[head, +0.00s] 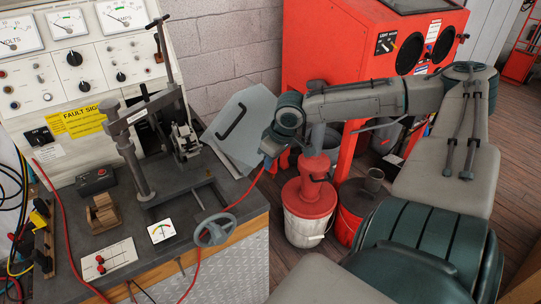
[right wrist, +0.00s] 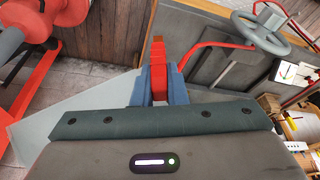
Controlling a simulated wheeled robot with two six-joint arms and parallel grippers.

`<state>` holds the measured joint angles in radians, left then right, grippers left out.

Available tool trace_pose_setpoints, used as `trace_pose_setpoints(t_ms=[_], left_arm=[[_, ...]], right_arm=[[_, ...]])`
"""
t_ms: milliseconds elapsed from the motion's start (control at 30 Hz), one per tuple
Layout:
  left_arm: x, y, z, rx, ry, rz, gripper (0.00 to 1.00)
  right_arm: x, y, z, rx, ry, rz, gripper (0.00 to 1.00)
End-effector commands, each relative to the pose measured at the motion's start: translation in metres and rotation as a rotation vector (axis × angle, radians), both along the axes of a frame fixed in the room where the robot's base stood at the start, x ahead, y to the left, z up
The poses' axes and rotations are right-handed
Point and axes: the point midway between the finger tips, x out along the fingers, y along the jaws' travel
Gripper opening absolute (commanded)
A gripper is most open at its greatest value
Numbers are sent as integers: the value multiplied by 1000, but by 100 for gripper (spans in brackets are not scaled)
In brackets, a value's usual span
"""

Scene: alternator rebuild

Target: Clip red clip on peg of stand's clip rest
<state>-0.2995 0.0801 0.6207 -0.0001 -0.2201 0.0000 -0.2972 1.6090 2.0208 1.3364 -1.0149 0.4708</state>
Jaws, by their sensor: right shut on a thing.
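My right gripper (head: 267,160) is in the head view, beyond the right edge of the bench. In the right wrist view its two blue fingers (right wrist: 157,88) are shut on the red clip (right wrist: 158,58), which points away from the camera. A red cable (right wrist: 195,50) curves from beside the clip toward the bench. In the head view the clip is mostly hidden by the gripper. The grey stand (head: 140,172) with its column and arm is on the bench, left of the gripper. I cannot make out the clip rest's peg. My left gripper is not in view.
A grey handwheel (head: 215,229) is at the bench's front right edge. A tilted grey panel with a black handle (head: 232,122) is behind the gripper. A red-lidded bucket (head: 308,205) stands on the floor. The meter panel (head: 75,75) backs the bench.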

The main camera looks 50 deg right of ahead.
Motion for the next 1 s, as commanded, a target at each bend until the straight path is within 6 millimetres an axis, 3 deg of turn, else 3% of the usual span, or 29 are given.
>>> trace_pose_setpoints(t_ms=[767,1000], left_arm=[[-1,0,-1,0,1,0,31],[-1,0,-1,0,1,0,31]], right_arm=[[-5,3,-19,0,-4,20,0],[-9,9,-36,3,-3,36,0]])
